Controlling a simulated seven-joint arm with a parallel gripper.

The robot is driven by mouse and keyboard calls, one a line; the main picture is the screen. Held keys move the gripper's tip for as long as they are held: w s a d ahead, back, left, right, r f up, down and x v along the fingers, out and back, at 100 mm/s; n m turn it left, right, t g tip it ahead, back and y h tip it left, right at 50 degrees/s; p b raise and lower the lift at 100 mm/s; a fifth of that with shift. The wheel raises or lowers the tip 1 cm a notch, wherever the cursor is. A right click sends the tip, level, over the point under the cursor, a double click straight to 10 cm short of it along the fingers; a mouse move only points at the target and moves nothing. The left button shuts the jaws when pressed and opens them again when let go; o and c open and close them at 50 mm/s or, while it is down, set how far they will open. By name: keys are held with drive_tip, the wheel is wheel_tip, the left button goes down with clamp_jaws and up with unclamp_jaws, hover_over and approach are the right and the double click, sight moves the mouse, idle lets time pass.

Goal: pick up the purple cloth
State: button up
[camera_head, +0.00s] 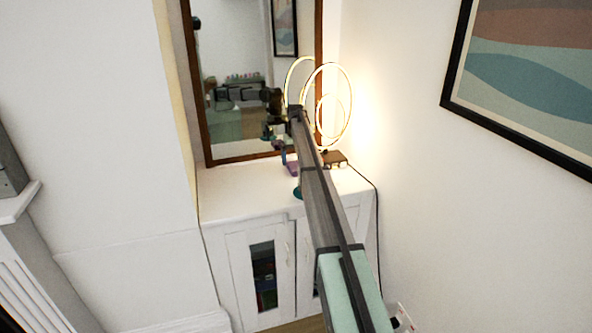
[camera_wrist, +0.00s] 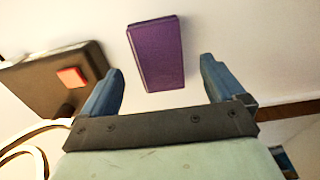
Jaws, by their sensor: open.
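The purple cloth (camera_wrist: 156,52) looks like a flat, folded rectangular block lying on a white surface. In the wrist view it lies in line with the gap between my gripper's blue fingers. My gripper (camera_wrist: 163,68) is open, with one finger on each side of that gap and nothing visibly held. In the head view a small part of the purple cloth (camera_head: 292,168) shows on the white cabinet top, beside my arm. My arm hides much of that spot, and the fingers are hard to make out there.
A lit ring lamp (camera_head: 348,92) stands on the white cabinet (camera_head: 232,190); its dark base with a red button (camera_wrist: 72,77) lies left of the cloth in the wrist view. A brown-framed mirror (camera_head: 198,88) rises behind. A white wall stands at the right.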

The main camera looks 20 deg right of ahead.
sight(296, 165)
drive_tip(key=shift+d+f, duration=0.15)
drive_tip(key=shift+f, duration=1.7)
drive_tip(key=c, duration=1.2)
drive_tip(key=shift+c, duration=0.2)
